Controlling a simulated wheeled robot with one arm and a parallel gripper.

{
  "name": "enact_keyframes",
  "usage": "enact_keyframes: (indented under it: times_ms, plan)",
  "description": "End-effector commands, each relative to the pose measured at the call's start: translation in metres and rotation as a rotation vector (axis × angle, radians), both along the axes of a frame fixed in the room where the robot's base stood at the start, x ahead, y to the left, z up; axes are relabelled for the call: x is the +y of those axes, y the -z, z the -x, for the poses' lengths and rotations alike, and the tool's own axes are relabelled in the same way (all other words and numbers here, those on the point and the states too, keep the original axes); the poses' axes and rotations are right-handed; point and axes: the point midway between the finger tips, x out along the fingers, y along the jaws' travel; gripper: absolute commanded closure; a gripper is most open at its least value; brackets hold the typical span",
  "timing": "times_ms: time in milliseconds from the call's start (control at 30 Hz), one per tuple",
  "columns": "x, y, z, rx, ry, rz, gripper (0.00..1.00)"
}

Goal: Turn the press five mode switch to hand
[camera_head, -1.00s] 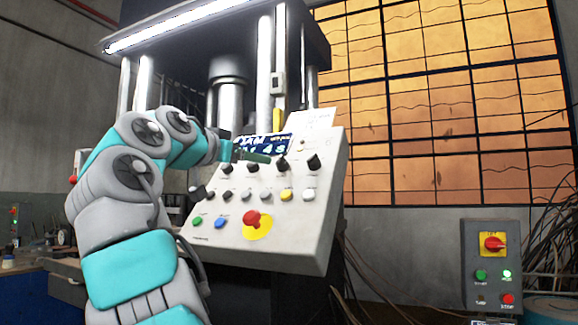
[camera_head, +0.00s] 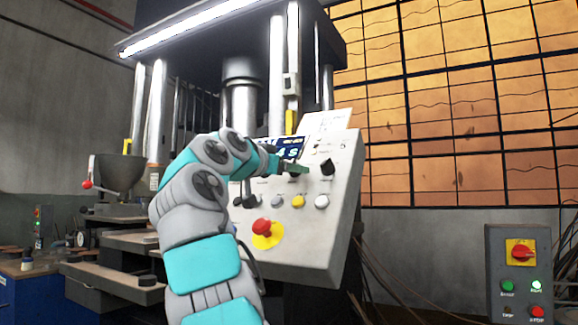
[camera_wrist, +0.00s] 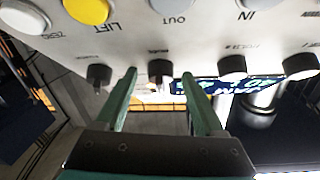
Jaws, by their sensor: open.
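The press control panel (camera_head: 325,225) is a sloped white box with a row of black rotary knobs along its upper part. In the head view the rightmost knob (camera_head: 327,167) is plain to see, just right of my gripper (camera_head: 296,167). The wrist view is upside down. There my gripper (camera_wrist: 162,78) is open, its two green fingers pointing at the panel. One black knob (camera_wrist: 160,70) appears between the fingertips; I cannot tell whether they touch it. Another knob (camera_wrist: 98,75) lies outside the left finger. The knob labels are too small to read, so I cannot tell which is the mode switch.
Below the knobs are a yellow button (camera_head: 298,201), a white button (camera_head: 322,202) and a red emergency stop (camera_head: 262,227). A blue display (camera_head: 291,146) sits above. A separate grey switch box (camera_head: 518,270) stands at right. My arm hides the panel's left part.

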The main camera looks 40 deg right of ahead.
Motion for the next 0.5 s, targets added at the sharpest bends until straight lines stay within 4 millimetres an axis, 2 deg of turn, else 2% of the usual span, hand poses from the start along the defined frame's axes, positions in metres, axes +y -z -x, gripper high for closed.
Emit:
enact_keyframes:
  times_ms: [167,500]
  plan:
    - [0.0003,-0.0001,0.0000,0.000,-0.001,0.001,0.29]
    - [0.0008,-0.0004,-0.0001,0.000,-0.001,0.001,0.66]
